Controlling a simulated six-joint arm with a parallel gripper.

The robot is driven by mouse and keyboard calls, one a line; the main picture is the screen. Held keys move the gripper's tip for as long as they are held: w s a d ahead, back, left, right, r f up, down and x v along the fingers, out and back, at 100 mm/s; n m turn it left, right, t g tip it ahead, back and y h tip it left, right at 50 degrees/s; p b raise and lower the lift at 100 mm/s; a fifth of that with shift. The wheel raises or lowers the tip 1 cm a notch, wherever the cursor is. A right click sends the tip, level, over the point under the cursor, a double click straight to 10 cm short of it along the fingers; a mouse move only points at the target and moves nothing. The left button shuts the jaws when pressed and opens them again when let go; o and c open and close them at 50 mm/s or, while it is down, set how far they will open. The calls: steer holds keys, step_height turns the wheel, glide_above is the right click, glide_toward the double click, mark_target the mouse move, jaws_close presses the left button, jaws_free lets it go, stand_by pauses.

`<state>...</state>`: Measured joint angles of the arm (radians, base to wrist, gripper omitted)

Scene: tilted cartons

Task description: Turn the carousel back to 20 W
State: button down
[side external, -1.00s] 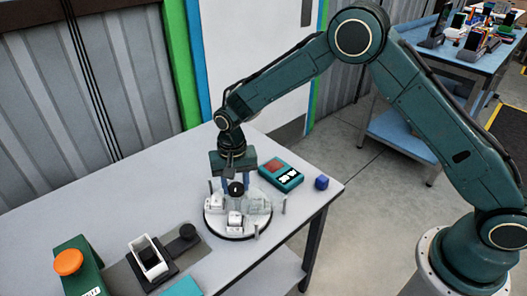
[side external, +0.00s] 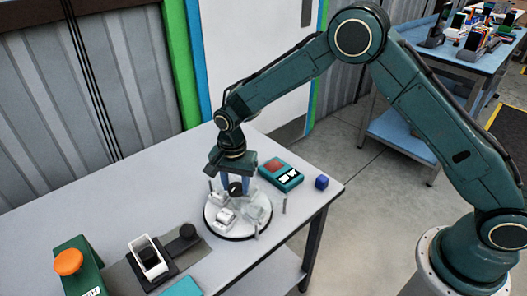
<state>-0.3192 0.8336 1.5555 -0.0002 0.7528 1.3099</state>
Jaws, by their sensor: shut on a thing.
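The carousel (side external: 222,229) is a round white disc with a dark lower edge, lying on the grey table. Several small white cartons (side external: 227,215) and short upright posts stand on it. A dark round knob (side external: 236,189) rises at its middle. My gripper (side external: 236,187) points straight down over the centre, its blue fingers shut on the knob. A teal box with a red panel and a white-on-black display (side external: 289,177) lies behind the carousel to the right; its text is too small to read surely. The fingers partly hide the far side of the disc.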

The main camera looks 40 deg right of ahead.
steer(key=shift+m, duration=4.5)
steer(key=shift+r+m, duration=0.1)
steer(key=shift+m, duration=4.6)
steer(key=c, duration=0.9)
jaws_free()
